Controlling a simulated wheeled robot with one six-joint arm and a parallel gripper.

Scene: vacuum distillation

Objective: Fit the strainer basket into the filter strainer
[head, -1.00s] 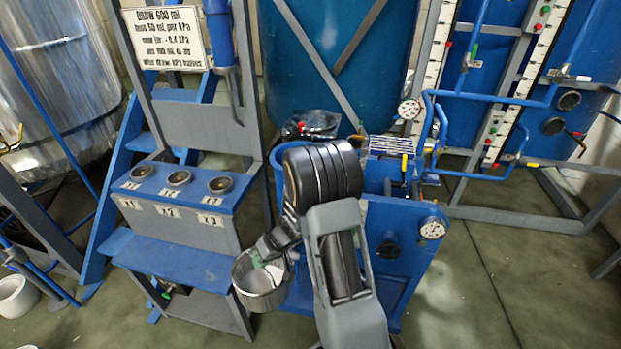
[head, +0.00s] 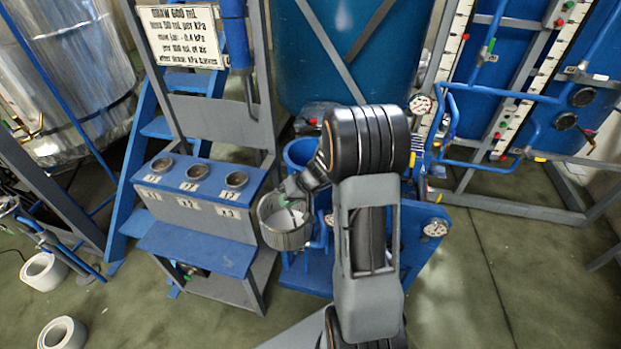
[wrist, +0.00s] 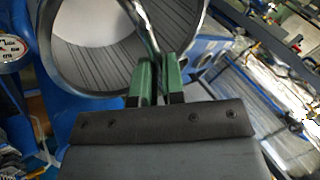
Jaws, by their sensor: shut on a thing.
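The strainer basket (head: 283,238) is a round grey metal cup with an open top, roughly upright. My gripper (head: 297,190) is shut on its rim or handle and holds it off the floor. In the wrist view the green fingers (wrist: 156,78) pinch a thin part at the basket's edge, and the ribbed inner wall of the basket (wrist: 95,55) shows. A blue open-topped cylinder (head: 299,152), probably the filter strainer, stands just behind and above the basket in the head view, partly hidden by my arm. The basket is outside it.
A blue and grey stand with three round cups (head: 197,172) is at left, with a sign (head: 180,36) above. White rings (head: 62,333) lie on the floor at lower left. Floor at right is clear.

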